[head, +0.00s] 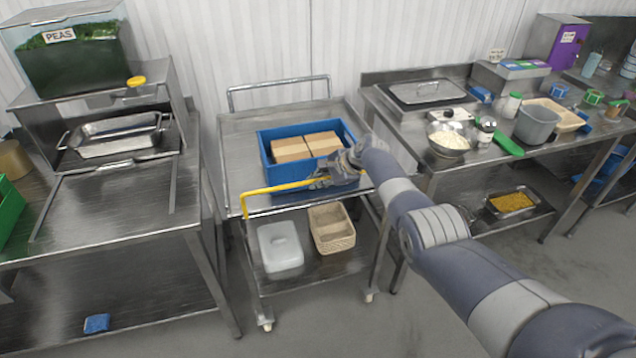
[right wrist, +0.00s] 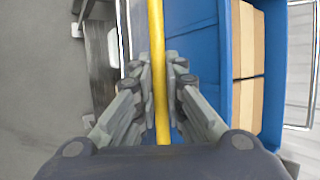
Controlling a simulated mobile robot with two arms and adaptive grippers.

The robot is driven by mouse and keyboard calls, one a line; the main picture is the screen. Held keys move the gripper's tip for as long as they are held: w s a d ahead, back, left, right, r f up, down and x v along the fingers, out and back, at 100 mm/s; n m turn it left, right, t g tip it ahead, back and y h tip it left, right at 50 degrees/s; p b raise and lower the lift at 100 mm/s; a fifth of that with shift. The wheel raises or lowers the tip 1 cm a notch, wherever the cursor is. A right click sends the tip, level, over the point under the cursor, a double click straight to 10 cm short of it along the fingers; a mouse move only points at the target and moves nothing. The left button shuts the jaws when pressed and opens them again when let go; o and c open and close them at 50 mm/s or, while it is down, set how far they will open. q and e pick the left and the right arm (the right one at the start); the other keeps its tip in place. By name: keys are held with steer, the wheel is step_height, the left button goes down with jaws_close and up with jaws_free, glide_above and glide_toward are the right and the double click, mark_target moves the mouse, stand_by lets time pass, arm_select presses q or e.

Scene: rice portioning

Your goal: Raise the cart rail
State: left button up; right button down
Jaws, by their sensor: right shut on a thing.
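The cart (head: 235,150) is a steel trolley with two shelves, standing between two steel tables. Its yellow rail (head: 275,188) runs along the near edge of the top shelf, and its left end bends downward. My right gripper (head: 322,182) is shut on the yellow rail, near the rail's right part. In the right wrist view the rail (right wrist: 157,60) passes upright between the fingers of the gripper (right wrist: 163,88). The right end of the rail is hidden behind my gripper and arm. My left gripper is not in view.
A blue crate (head: 266,155) with cardboard boxes (head: 291,150) stands on the top shelf, just behind the rail. A white container (head: 280,247) and a beige basket (head: 331,238) are on the lower shelf. The left table (head: 120,210) and right table (head: 405,125) flank the cart.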

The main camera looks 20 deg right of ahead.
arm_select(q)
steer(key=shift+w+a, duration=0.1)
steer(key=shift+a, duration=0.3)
arm_select(e)
steer(key=shift+w+r, duration=0.1)
steer(key=shift+r, duration=0.1)
steer(key=c, duration=1.7)
jaws_free()
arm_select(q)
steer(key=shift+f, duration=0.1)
arm_select(e)
steer(key=shift+o, duration=0.2)
steer(key=shift+a+f, duration=0.1)
steer(key=shift+v, duration=0.75)
steer(key=v, duration=1)
steer(key=shift+r, duration=0.25)
